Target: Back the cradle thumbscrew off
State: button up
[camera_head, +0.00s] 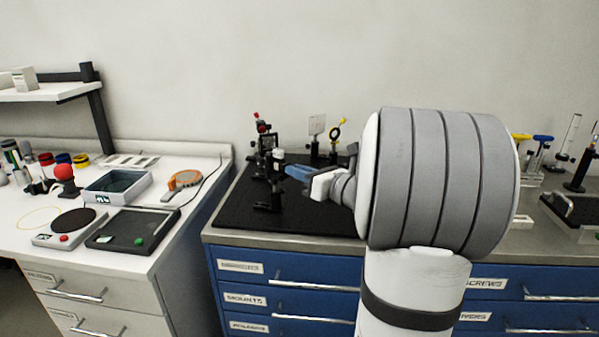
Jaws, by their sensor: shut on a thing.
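My gripper (288,169) reaches in from the right with its blue fingers pointing left, shut at a dark mount on the black breadboard (236,205). The cradle (274,178) is a small black post-mounted holder at the fingertips, with its foot on the breadboard. The thumbscrew is between the fingers and too small and covered to make out. I cannot tell how far it is threaded in. My large grey and white arm links hide the right part of the bench.
Behind the cradle stand a red-topped mount (262,140), a pale square plate (317,124) and a yellow ring mount (337,131). The breadboard's front left is clear. A white side bench at left holds a blue-grey tray (118,187) and an orange tool (184,180).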

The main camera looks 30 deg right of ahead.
grip_shut()
jog(key=shift+f+b, duration=0.15)
jog(key=shift+b, duration=0.3)
jog(key=shift+n+b, duration=15.5)
jog(key=shift+b, duration=0.9)
